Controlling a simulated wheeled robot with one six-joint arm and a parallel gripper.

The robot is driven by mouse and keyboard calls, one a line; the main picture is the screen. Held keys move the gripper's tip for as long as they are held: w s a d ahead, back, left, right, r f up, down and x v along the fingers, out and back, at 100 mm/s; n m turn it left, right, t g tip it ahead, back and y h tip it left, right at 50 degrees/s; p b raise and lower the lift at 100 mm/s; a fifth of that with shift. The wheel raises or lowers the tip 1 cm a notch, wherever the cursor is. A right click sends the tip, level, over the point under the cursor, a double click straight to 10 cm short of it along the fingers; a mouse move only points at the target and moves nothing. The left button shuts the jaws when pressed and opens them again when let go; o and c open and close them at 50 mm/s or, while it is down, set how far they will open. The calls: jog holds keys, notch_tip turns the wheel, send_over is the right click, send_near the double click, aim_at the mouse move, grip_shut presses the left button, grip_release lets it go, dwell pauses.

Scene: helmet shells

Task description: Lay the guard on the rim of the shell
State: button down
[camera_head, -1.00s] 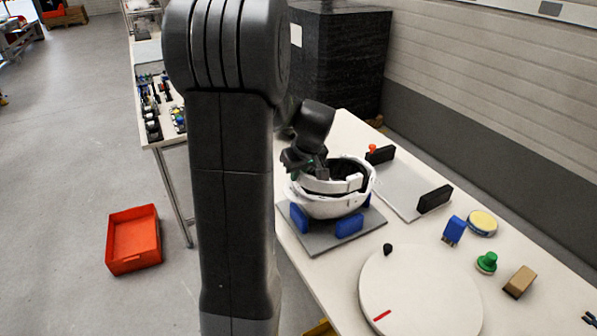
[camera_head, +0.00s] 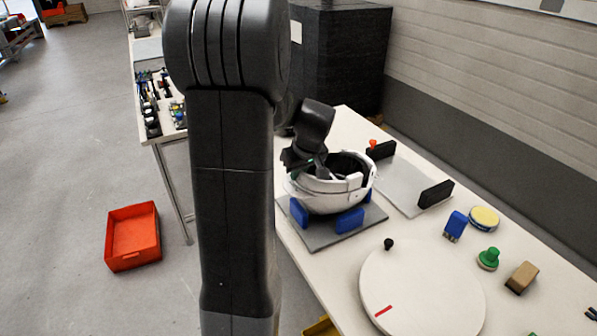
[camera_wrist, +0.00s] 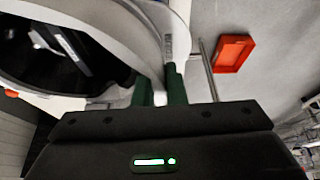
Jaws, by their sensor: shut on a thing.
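The white helmet shell (camera_head: 330,205) sits open side up on blue supports over a grey plate, its dark interior showing. The guard (camera_head: 325,187), a curved white band, lies along the near upper side of the shell, at about rim height. My gripper (camera_head: 322,172) is at the left part of the rim, shut on the guard. In the wrist view my gripper (camera_wrist: 160,84) has its green fingers around the edge of the white guard (camera_wrist: 150,35). The dark shell interior shows at left. I cannot tell whether the guard rests fully on the rim.
The grey plate (camera_head: 316,236) lies under the blue supports. A round white disc (camera_head: 420,290) with a red mark lies in front. A light tray (camera_head: 400,188) with black blocks is behind. Blue, green, yellow and tan items stand at right. A red bin (camera_head: 133,237) is on the floor.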

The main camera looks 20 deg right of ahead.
jog(key=shift+f, duration=0.2)
jog(key=c, duration=1.4)
grip_release()
jog(key=b+v, duration=0.1)
jog(key=v, duration=1.2)
jog(key=shift+r, duration=0.45)
jog(key=shift+f, duration=0.1)
jog(key=p+x, duration=0.1)
jog(key=x, duration=1.2)
jog(key=shift+f, duration=0.35)
jog(key=shift+r, duration=0.2)
